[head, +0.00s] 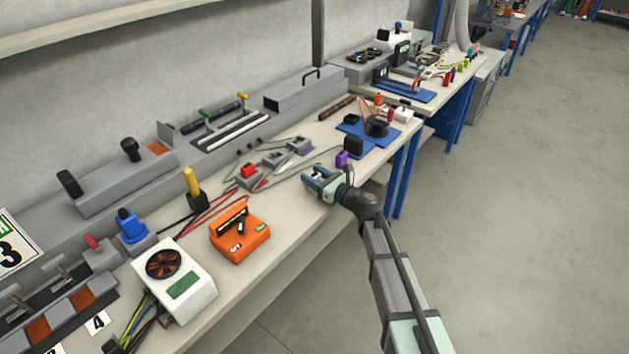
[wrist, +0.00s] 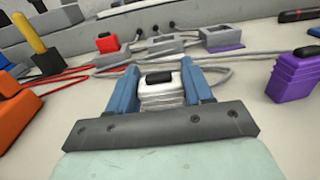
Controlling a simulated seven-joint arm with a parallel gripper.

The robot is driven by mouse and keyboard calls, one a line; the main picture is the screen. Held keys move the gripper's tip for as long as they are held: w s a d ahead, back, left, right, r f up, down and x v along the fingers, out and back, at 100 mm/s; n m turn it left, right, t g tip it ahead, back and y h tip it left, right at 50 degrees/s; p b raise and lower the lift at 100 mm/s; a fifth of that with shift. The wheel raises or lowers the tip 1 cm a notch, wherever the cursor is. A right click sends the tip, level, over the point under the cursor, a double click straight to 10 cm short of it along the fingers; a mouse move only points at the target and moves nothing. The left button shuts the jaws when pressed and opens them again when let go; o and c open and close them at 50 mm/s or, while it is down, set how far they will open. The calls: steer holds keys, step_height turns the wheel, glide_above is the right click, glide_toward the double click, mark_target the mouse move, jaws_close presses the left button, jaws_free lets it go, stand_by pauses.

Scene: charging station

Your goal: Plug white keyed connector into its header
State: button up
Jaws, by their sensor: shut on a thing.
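My gripper (wrist: 160,92) is shut on a white connector (wrist: 160,95) with a black piece on its top; the connector sits between the two blue fingers. In the head view my gripper (head: 318,180) is low over the bench near its front edge, and the connector is too small to make out clearly. Grey blocks stand beyond the fingers; one (wrist: 166,45) is straight ahead in the wrist view and another (wrist: 222,38) is to its right with purple under it. I cannot tell which of them, if any, is the white connector's header.
A purple connector (wrist: 297,72) stands to the right and a red one (wrist: 107,42) to the left. Grey and red cables lie across the bench. An orange device (head: 240,237) and a white box with a fan (head: 185,292) stand to the left. A blue mat (head: 362,132) lies beyond.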

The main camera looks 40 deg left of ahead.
mark_target(314, 175)
step_height(314, 175, up, 9)
steer(key=shift+r, duration=0.2)
steer(key=w+a+r+g, duration=0.1)
steer(key=a, duration=1.8)
steer(key=shift+w+n, duration=0.25)
steer(key=shift+n, duration=0.05)
steer(key=shift+f, duration=0.1)
steer(key=shift+f, duration=2.8)
steer(key=shift+f, duration=1.8)
